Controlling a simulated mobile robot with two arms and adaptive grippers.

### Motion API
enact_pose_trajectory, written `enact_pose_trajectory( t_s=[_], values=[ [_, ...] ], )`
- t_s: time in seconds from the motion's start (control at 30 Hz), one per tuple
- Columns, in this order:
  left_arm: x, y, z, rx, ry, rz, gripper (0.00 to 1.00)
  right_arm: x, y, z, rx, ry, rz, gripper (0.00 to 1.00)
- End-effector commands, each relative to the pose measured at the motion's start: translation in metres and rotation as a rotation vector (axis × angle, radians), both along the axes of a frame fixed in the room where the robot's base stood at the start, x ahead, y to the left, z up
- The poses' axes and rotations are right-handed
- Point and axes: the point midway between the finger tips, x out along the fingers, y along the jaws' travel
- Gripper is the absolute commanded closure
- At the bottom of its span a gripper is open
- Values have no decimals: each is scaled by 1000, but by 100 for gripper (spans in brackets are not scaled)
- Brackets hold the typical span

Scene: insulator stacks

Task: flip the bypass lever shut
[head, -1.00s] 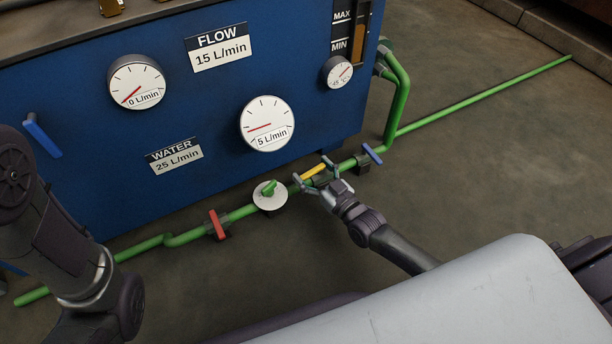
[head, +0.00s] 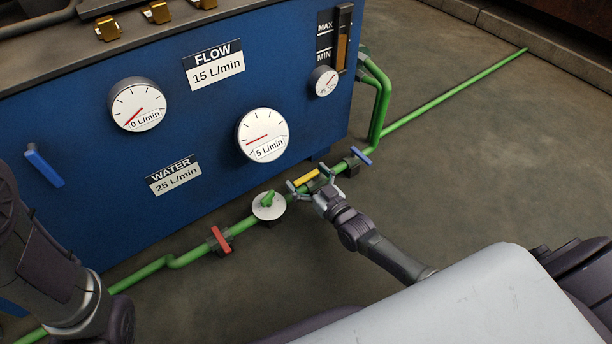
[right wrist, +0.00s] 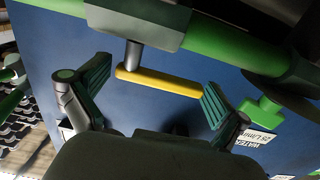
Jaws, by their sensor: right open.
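A yellow lever (head: 306,178) sits on the green pipe at the foot of the blue cabinet and lies roughly along the pipe. No label marks any lever as the bypass. My right gripper (head: 311,185) is open at the yellow lever, its fingers near the lever's two ends. In the right wrist view, the yellow lever (right wrist: 160,82) hangs on a grey stem between the open fingers of my right gripper (right wrist: 155,96), with gaps at both ends. My left arm shows at the left edge of the head view; its gripper is out of view.
A red lever (head: 220,239) stands across the green pipe (head: 245,226) to the left. A round white disc with a green handle (head: 268,204) lies between. A blue lever (head: 361,155) is to the right. The blue cabinet (head: 90,215) rises behind. Floor to the right is open.

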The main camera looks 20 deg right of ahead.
Motion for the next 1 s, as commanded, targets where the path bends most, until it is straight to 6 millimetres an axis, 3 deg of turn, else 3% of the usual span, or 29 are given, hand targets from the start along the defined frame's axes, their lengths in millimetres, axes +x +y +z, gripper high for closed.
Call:
enact_pose_trajectory(
  t_s=[0.13, 0.27, 0.7, 1.0],
  values=[
    [1, 1, 0, -2, 4, 1, 58, -3, -1, 0, 0, 1, 0, 0],
    [1, 1, 0, -2, 2, 1, 58, -19, -4, -2, 0, 3, 1, 0],
    [0, 0, 0, 0, 0, 2, 58, -102, -23, -1, -1, 3, 1, 0],
    [0, 0, 0, 0, 0, 2, 58, -117, -27, 0, 0, 0, 0, 0]
  ],
)
